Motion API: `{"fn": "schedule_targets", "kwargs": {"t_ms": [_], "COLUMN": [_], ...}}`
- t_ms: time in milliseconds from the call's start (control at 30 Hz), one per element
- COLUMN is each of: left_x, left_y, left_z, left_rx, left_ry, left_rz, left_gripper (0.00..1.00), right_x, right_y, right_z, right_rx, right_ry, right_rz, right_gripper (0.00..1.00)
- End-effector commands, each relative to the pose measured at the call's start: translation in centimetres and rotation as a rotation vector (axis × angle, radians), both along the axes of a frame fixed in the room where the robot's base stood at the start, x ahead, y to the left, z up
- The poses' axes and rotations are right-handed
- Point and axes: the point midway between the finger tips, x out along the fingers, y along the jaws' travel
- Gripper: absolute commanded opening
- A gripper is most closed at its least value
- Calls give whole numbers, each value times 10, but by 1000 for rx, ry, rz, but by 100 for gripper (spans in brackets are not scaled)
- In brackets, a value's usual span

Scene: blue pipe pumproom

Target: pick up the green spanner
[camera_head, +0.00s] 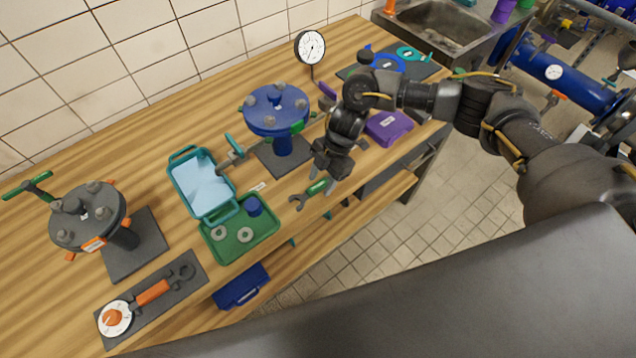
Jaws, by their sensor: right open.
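The green spanner (318,187) lies on the wooden bench near its front edge, just right of the green tray. Its dark open jaw points to the lower left and its green handle runs to the upper right. My right gripper (322,184) reaches down from the right over the handle end, with its fingers open near the handle. I cannot tell whether the fingers touch the spanner. The gripper and wrist hide part of the handle end. My left gripper is not in view.
A green tray (222,248) with rings and a blue piece stands left of the spanner. A blue flanged stand (277,110) rises close behind it. A purple box (388,127) lies right of my wrist. An orange-handled spanner (152,293) lies on a dark mat at lower left.

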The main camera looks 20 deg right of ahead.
Motion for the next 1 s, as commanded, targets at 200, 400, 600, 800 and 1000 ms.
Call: {"fn": "schedule_targets", "kwargs": {"t_ms": [200,400,600,800,1000], "left_x": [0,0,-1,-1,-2], "left_y": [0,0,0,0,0], "left_z": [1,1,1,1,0], "left_rx": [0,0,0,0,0], "left_ry": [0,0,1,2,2], "left_rz": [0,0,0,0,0], "left_gripper": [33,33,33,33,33], "right_x": [0,0,0,0,0], "right_y": [1,1,1,1,1], "right_z": [-4,-4,-4,-3,-3], "right_rx": [0,0,0,1,1], "right_ry": [-2,-2,-2,-2,-2], "right_rz": [1,1,1,0,0], "right_gripper": [47,30,4,0,0]}}
